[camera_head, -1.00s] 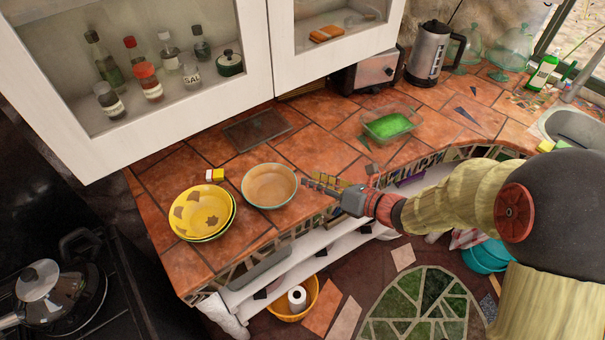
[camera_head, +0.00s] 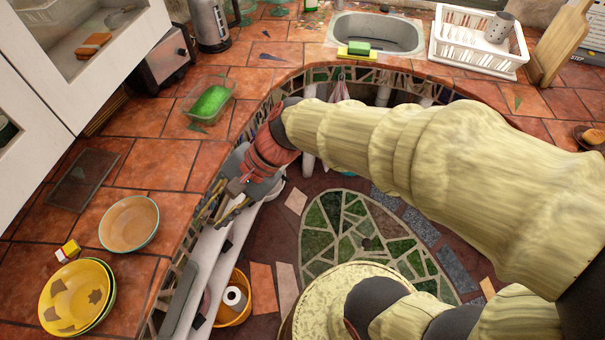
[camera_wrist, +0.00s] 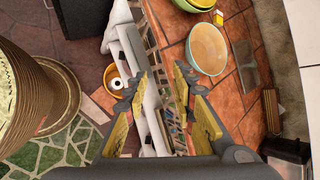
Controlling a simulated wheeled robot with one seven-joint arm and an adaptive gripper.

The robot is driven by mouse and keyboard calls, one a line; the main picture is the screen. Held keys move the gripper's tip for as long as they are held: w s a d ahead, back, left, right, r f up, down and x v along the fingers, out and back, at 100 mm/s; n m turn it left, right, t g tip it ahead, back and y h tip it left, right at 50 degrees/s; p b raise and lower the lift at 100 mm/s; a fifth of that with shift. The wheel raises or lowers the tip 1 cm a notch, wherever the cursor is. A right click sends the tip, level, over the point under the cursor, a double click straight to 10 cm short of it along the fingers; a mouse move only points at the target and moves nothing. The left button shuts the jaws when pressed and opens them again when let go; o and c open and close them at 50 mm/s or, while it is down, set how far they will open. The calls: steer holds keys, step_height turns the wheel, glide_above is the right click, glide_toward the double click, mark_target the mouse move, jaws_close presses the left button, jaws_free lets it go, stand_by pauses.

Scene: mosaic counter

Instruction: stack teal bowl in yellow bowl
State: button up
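A bowl with a teal rim and pale orange inside (camera_head: 128,224) stands upright on the tiled counter; it also shows in the wrist view (camera_wrist: 207,49). A yellow bowl with brown patches (camera_head: 66,300) stands nearer and to its left, apart from it, and a green edge shows beneath it. The yellow bowl is partly cut off at the top of the wrist view (camera_wrist: 194,4). My gripper (camera_head: 222,208) is open and empty, to the right of the teal-rimmed bowl by the counter's front edge. Its spread fingers (camera_wrist: 160,82) show in the wrist view, touching neither bowl.
A small yellow-and-white block (camera_head: 68,250) lies close to the two bowls. A dark flat panel (camera_head: 83,180) and a clear tray with green contents (camera_head: 209,101) are farther back. White shelves (camera_head: 205,265) and an orange basket (camera_head: 235,312) lie below the counter edge.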

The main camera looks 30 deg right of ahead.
steer(key=s+d+r+n+t+h, duration=0.2)
steer(key=d+r+n+h, duration=0.1)
steer(key=d, duration=0.6)
steer(key=s+d+r+n+t+h, duration=0.2)
steer(key=s+d+r+n+h, duration=0.1)
steer(key=d+n+h, duration=0.2)
steer(key=d+n, duration=0.2)
steer(key=d, duration=0.2)
steer(key=shift+d+r+n, duration=0.15)
steer(key=shift+d+n, duration=0.15)
steer(key=shift+d, duration=0.05)
steer(key=shift+s, duration=0.1)
